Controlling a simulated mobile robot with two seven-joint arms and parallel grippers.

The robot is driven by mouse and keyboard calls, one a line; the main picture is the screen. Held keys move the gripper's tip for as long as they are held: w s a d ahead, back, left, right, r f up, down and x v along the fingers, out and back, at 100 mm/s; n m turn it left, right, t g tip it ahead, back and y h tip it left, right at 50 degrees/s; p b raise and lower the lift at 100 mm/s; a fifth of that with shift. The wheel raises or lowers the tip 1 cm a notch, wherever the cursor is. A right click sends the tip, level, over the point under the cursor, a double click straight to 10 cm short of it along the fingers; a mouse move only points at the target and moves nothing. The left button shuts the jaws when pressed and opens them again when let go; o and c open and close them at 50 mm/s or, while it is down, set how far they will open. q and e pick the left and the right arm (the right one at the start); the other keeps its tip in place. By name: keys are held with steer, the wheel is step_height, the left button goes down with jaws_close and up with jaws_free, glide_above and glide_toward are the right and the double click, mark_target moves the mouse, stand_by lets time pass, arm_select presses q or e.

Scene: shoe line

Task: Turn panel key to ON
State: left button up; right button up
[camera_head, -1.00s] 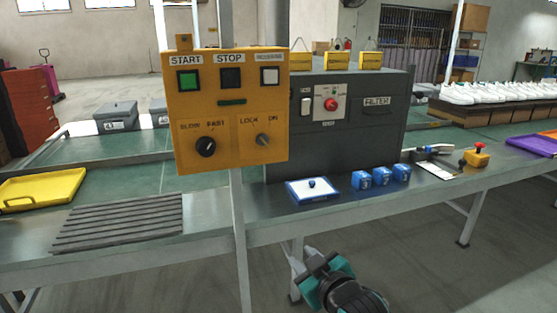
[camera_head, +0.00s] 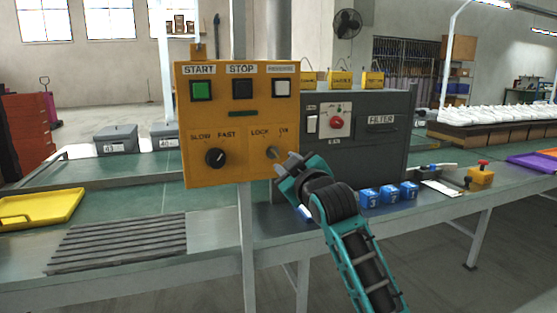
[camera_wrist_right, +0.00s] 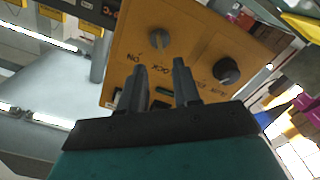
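The yellow control panel (camera_head: 232,178) stands on a post in the head view. Its small silver panel key (camera_head: 272,152) is at the lower right, below the LOCK and ON labels; which label it points to is hard to tell. My right gripper (camera_head: 283,166) is just in front of the panel's lower right corner, close to the key. In the wrist view, the two fingers (camera_wrist_right: 160,68) are apart with nothing between them, and the key (camera_wrist_right: 159,40) shows just beyond the fingertips, not gripped. My left gripper is not in view.
A black SLOW/FAST knob (camera_head: 215,157) sits left of the key. Green START (camera_head: 201,90), black STOP and white buttons are above. A dark grey filter box (camera_head: 390,145) stands behind at right, with blue blocks (camera_head: 389,195) in front of it.

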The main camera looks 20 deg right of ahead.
mark_target(276, 155)
steer(key=shift+w+a+b, duration=0.2)
steer(key=shift+w+b, duration=0.15)
steer(key=shift+w, duration=3)
jaws_close()
